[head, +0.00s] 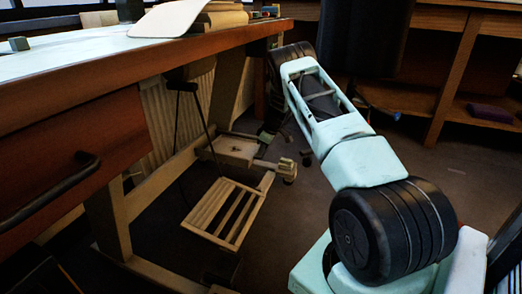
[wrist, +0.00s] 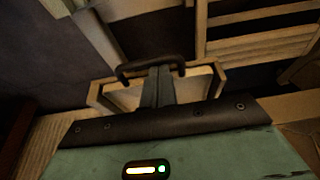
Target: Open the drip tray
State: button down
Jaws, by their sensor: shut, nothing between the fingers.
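My gripper (wrist: 158,72) reaches up from the bottom of the wrist view, its two fingers together with nothing held. A dark curved bar (wrist: 128,70), which looks like a handle, spans behind the fingertips; I cannot tell whether they touch it. Behind the fingers is a shallow pale wooden frame (wrist: 97,97), partly hidden by them; it may be the drip tray, but I cannot tell for sure. In the head view my arm runs up the middle and its gripper is hidden. A wooden box-like part (head: 235,150) sits low under the table there.
A wooden table (head: 120,75) fills the left, with a dark-handled drawer (head: 70,150). A slatted wooden panel (head: 225,212) stands low beneath it, near the table legs. Shelves (head: 440,110) line the back right. Some dark floor (head: 300,205) is clear between them.

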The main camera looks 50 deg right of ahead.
jog(key=s+d+p, duration=0.1)
jog(key=s+d, duration=0.2)
jog(key=s, duration=0.5)
jog(key=s+d+p, duration=0.1)
jog(key=s+d, duration=0.3)
jog(key=s, duration=0.4)
jog(key=shift+s, duration=0.3)
jog(key=shift+r+p, duration=0.1)
jog(key=shift+p, duration=0.2)
